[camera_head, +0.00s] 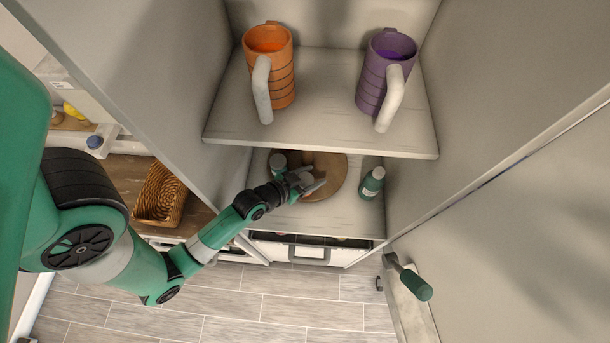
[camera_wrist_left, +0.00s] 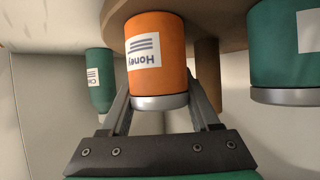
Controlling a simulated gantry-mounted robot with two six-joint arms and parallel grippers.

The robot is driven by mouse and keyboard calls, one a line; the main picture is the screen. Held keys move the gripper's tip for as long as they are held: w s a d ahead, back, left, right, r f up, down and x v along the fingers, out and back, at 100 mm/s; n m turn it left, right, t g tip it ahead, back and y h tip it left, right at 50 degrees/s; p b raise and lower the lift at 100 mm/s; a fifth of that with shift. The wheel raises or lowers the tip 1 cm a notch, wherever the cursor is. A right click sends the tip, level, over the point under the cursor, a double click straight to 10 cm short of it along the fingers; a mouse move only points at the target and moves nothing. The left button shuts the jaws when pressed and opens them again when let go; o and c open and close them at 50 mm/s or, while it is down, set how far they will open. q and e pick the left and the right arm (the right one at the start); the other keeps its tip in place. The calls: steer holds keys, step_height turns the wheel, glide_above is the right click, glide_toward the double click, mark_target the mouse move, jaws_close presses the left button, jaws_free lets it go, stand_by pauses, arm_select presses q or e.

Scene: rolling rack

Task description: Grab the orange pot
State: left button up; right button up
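The orange pot (camera_wrist_left: 160,45), with a white "Honey" label and a grey lid, shows in the left wrist view, where the picture is turned upside down. It stands on a round wooden board (camera_head: 334,180) on the lower shelf. In the head view my left gripper largely hides it. My left gripper (camera_wrist_left: 158,85) is open, with one finger on each side of the pot; firm contact does not show. In the head view the left gripper (camera_head: 316,183) reaches over the board. My right gripper is not in view.
Cabinet walls close in both sides. A wicker basket (camera_head: 161,196) lies outside at left.

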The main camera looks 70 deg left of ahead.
arm_select(q)
steer(key=c, duration=0.7)
jaws_close()
steer(key=shift+r, duration=0.15)
